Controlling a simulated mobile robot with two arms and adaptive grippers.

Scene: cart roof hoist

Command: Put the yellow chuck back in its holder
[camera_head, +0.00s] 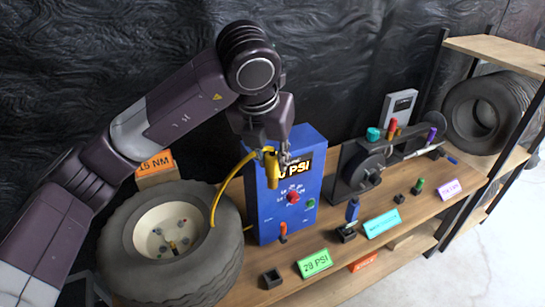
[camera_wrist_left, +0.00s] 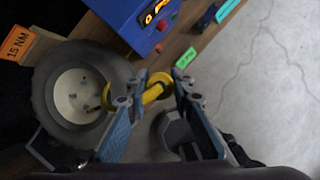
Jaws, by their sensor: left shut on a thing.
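The yellow chuck (camera_head: 271,170) is in the air in front of the blue PSI box (camera_head: 265,215), tilted, its lower end pointing down. A yellow hose (camera_head: 222,190) curves from it down past the tyre. My left gripper (camera_head: 284,154) is shut on the chuck. In the left wrist view the chuck (camera_wrist_left: 156,88) lies between the two fingers (camera_wrist_left: 160,92). A small open black block (camera_head: 271,278), which may be the holder, stands empty on the bench at the box's front left. My right gripper is not in view.
A tyre on a pale rim (camera_head: 225,245) lies left of the box. A green 29 PSI sign (camera_head: 313,263) stands right of the black block. Behind to the right are a black machine (camera_head: 362,170), small coloured tools in holders and a tyre shelf (camera_head: 490,47).

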